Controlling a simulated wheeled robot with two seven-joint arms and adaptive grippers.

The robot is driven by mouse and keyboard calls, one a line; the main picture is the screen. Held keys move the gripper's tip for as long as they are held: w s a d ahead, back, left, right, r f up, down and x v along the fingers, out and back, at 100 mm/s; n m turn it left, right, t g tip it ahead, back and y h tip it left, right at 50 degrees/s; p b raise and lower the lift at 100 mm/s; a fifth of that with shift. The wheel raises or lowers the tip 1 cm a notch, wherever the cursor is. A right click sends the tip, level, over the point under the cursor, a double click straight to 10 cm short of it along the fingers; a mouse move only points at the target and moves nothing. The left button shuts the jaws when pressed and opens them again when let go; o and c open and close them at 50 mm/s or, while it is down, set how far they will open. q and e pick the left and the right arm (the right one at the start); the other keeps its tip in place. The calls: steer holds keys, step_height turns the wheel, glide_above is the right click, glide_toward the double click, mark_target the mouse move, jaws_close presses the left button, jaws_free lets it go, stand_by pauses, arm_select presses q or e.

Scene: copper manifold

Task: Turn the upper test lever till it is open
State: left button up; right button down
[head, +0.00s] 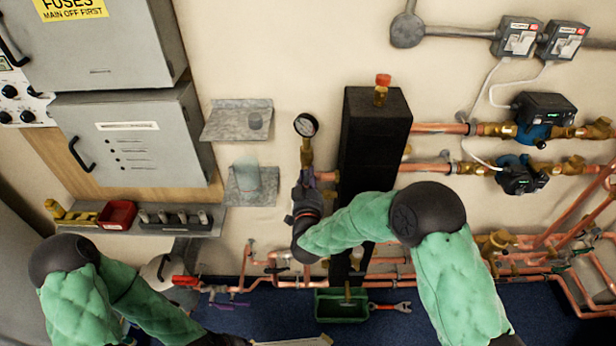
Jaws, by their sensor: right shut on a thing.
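The upper test lever (311,177) shows as a small purple piece below the brass fitting under the round pressure gauge (305,125), left of the black vertical block. My right gripper (308,187) reaches up to it and is shut on it. The gripper and my dark wrist hide most of the lever, so its exact angle cannot be made out. A second purple lever (230,304) sits low on the copper pipework. My left arm comes in at the bottom left, and its gripper is out of the picture.
The black block (375,140) stands close to the right of my right gripper. Copper pipes with blue-bodied pumps (540,118) run to the right. A green tray (342,306) and a red wrench (390,307) lie below. A shelf (150,230) holds small parts at left.

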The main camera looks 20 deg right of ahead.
steer(key=shift+n, duration=0.4)
steer(key=c, duration=1.1)
jaws_free()
steer(key=v, duration=1.2)
steer(key=shift+f, duration=0.1)
